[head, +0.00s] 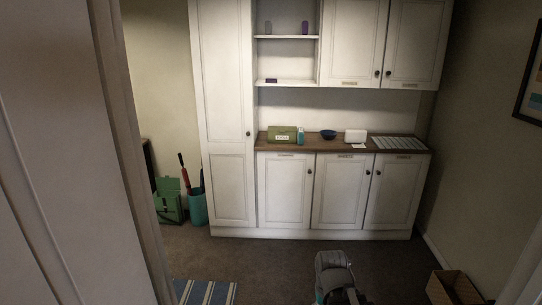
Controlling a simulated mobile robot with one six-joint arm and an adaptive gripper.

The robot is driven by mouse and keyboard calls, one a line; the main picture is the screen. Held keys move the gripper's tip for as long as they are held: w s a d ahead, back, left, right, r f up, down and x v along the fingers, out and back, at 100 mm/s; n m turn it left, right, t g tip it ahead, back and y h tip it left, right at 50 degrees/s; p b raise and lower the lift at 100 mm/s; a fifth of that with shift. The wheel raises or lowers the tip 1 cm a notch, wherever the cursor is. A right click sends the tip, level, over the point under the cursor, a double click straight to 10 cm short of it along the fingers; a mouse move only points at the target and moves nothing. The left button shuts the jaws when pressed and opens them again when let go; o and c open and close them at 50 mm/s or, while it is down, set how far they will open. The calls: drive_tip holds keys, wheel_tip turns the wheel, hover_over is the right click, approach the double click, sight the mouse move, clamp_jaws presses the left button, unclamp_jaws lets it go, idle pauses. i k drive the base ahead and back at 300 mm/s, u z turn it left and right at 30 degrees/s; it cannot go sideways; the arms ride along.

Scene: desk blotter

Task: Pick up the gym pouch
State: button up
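I cannot make out for certain which thing is the gym pouch. A green box-like item with a white label (282,134) sits on the left end of the wooden counter; its lettering is too small to read. A green bag-like container (169,201) with a raised flap stands on the floor at the left, partly cut off by the door frame. A grey part of my arm shows at the bottom middle, well short of the cabinets. My gripper's fingers do not show.
The counter (387,150) also bears a teal item (301,136), a dark blue bowl (328,134), a white box (355,136) and a striped mat (400,143). A teal bin with umbrellas (197,207) stands left. A cardboard box (453,288) lies lower right. Carpet before the cabinets is clear.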

sight(300, 134)
drive_tip(key=z, duration=0.05)
drive_tip(key=i, duration=3.8)
drive_tip(key=z, duration=1.1)
